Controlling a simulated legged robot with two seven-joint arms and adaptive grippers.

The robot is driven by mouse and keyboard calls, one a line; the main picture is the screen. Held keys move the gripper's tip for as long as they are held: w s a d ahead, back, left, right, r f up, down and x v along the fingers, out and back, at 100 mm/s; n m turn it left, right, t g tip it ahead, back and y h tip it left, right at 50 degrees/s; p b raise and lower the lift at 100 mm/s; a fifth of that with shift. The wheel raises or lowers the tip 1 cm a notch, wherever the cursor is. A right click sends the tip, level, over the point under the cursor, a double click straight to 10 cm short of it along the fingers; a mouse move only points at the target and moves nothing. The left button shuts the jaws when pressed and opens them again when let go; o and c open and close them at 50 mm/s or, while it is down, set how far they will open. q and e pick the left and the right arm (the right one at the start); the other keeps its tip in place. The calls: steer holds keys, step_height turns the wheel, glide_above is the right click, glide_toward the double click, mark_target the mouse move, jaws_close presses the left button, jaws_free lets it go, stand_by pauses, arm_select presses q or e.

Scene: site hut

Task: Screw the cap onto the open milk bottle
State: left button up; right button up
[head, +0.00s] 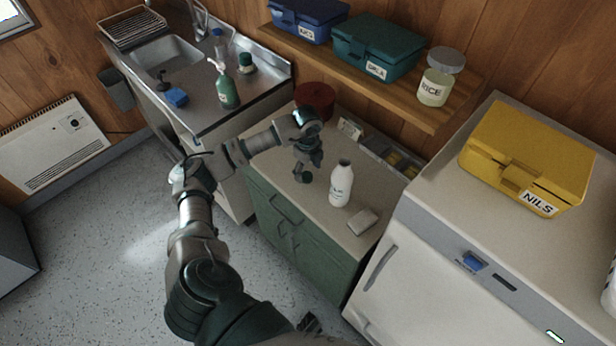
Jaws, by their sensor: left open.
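The white milk bottle (341,185) stands upright on the beige top of the green cabinet (272,170). Its narrow neck ends in a dark top, too small to show clearly. My left gripper (304,172) is open above the counter, to the left of the bottle and apart from it, with its fingers pointing down. I cannot make out a separate cap in this view; the dark fingers hide part of the counter below them. My right gripper is out of view.
A grey sponge-like block (362,222) lies in front of the bottle. A divided tray (380,152) and a dark red round container (315,97) stand behind. The white fridge (420,255) rises to the right, with a yellow box (528,150) on top. A wall shelf (420,105) overhangs the back.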

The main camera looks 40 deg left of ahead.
mark_target(307, 178)
arm_select(q)
steer(key=shift+a+f, duration=0.2)
steer(key=shift+f, duration=1)
steer(key=shift+a+f, duration=0.2)
steer(key=shift+a, duration=0.05)
steer(key=shift+d, duration=0.1)
steer(key=shift+d, duration=0.1)
steer(key=shift+c, duration=0.5)
steer(key=shift+d+r, duration=0.1)
steer(key=c, duration=0.7)
